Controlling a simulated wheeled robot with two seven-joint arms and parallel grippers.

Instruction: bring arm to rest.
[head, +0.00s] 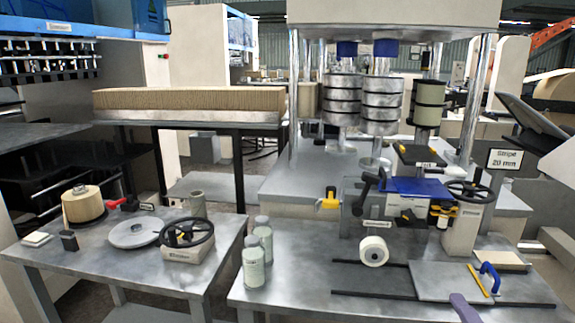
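Neither of my grippers shows in the head view, and no arm link can be made out for certain. The right metal table (300,290) and the left metal table (110,265) both show in front. A purple-grey piece (466,308) enters at the bottom edge of the right table; it is cut off by the frame and I cannot tell what it is.
A kraft roll (83,204), a grey disc (136,232) and a black handwheel (187,232) stand on the left table. Two grey bottles (253,267), a white roll (373,251) and a flat plate with a blue handle (489,278) are on the right table.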

